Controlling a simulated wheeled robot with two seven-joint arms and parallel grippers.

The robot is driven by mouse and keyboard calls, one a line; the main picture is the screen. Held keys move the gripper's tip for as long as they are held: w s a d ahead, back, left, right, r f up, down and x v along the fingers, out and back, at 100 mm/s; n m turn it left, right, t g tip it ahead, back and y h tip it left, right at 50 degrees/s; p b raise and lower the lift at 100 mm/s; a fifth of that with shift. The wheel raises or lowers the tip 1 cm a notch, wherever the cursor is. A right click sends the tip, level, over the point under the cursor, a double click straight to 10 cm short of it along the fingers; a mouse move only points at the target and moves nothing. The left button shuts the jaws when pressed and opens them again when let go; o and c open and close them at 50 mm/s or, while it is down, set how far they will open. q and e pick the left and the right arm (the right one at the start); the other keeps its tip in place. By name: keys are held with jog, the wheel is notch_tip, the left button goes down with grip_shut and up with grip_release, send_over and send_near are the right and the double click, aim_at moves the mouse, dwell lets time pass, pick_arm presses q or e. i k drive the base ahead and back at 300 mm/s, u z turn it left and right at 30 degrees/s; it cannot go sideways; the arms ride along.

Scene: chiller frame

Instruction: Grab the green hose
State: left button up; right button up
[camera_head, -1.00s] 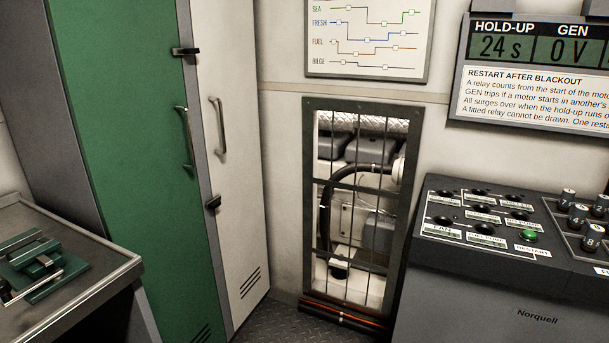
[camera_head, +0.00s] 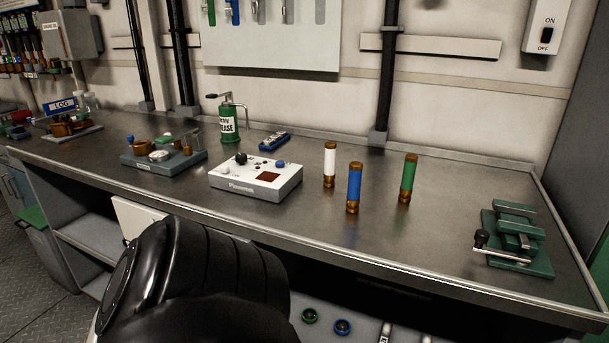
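A short green hose (camera_head: 408,178) with copper-brown ends stands upright on the grey workbench, right of the middle. A blue hose (camera_head: 354,187) of like shape stands to its left and nearer the front edge. A white hose (camera_head: 330,165) stands left of the blue one. The three stand apart from each other. A black arm link of mine fills the bottom left of the middle and covers part of the bench front. Neither of my grippers shows.
The workbench (camera_head: 450,200) has clear room around the hoses. A green vise (camera_head: 516,238) is at its right end. A white Plaventek box (camera_head: 256,178), a grease can (camera_head: 232,122) and a small blue item (camera_head: 274,141) stand to the left. Below is an open shelf with rings (camera_head: 342,327).

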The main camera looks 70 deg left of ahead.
aim_at(409, 177)
jog(key=u, duration=2.45)
